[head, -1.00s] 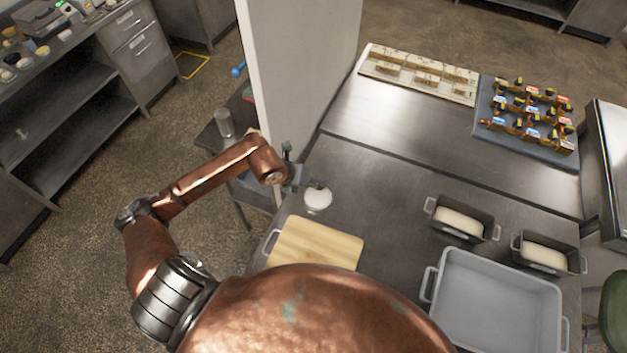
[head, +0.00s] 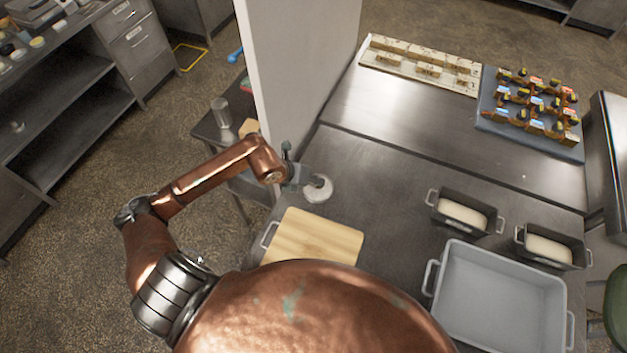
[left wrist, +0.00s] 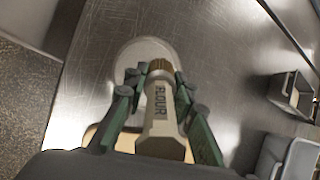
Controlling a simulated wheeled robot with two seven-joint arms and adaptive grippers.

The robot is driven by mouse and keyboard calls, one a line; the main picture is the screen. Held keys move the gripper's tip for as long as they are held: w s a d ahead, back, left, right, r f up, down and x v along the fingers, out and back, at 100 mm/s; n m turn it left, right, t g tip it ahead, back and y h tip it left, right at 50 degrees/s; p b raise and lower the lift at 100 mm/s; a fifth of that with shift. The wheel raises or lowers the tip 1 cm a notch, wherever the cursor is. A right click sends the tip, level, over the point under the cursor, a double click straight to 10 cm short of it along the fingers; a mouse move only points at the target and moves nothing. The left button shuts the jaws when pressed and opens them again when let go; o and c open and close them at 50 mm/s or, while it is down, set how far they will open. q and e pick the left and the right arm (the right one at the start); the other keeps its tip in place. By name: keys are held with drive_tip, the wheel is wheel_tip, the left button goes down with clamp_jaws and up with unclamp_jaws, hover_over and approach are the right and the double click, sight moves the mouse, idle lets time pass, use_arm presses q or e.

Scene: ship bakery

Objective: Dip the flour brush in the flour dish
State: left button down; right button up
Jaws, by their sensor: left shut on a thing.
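The flour brush (left wrist: 160,107), a pale handle with dark "FLOUR" lettering, is held between the green-sided fingers of my left gripper (left wrist: 160,88) in the left wrist view. Its tan bristle end (left wrist: 160,67) points away from me and overlaps the flour dish. The round white flour dish (left wrist: 134,54) lies on the metal table. In the head view the dish (head: 325,192) is just right of my left gripper (head: 304,180), whose fingers partly cover it. I cannot tell whether the bristles touch the flour. My right gripper is not in view.
A wooden board (head: 315,240) lies in front of the dish. A grey tray (head: 500,300) and two loaf tins (head: 462,226) (head: 550,260) of dough stand right. A white wall (head: 300,80) rises behind my left gripper. The table's middle is clear.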

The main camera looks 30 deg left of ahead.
use_arm(q)
drive_tip(key=shift+f+b, duration=0.6)
drive_tip(key=shift+f, duration=0.15)
idle(1.8)
drive_tip(key=shift+r+p, duration=2.25)
drive_tip(key=shift+r, duration=1.35)
drive_tip(key=shift+f, duration=0.1)
